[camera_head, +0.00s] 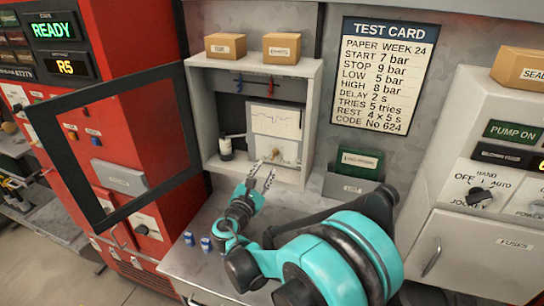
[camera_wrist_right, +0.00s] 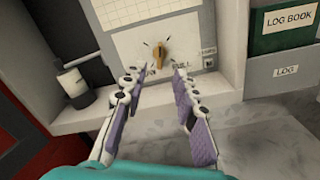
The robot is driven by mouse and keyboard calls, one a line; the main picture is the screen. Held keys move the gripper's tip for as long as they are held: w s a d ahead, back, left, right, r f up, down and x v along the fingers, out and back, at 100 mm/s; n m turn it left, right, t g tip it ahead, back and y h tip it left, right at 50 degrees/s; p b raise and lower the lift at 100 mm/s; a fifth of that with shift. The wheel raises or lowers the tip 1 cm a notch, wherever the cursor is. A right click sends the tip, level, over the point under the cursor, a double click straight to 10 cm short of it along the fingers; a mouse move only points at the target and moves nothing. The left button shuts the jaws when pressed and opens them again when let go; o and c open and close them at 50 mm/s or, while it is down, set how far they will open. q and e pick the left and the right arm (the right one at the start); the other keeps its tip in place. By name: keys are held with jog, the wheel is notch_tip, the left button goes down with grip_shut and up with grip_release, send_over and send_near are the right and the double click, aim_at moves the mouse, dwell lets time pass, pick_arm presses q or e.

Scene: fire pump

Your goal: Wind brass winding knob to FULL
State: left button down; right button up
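The brass winding knob (camera_wrist_right: 161,54) sits on the lower part of the white chart recorder panel, with short dial marks around it. Lettering reading "FULL" shows at its lower right in the right wrist view. My left gripper is out of view.
A black-framed door (camera_head: 110,86) stands open at the left. A green log book (camera_wrist_right: 285,26) sits in a holder on the right.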

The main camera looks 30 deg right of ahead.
aim_at(273, 156)
jog(key=w+d+n, duration=0.1)
jog(key=w+d, duration=0.1)
jog(key=d, duration=0.1)
jog(key=w+d+n+b, duration=0.1)
jog(key=w+d, duration=0.2)
jog(key=shift+w+d, duration=0.2)
grip_shut()
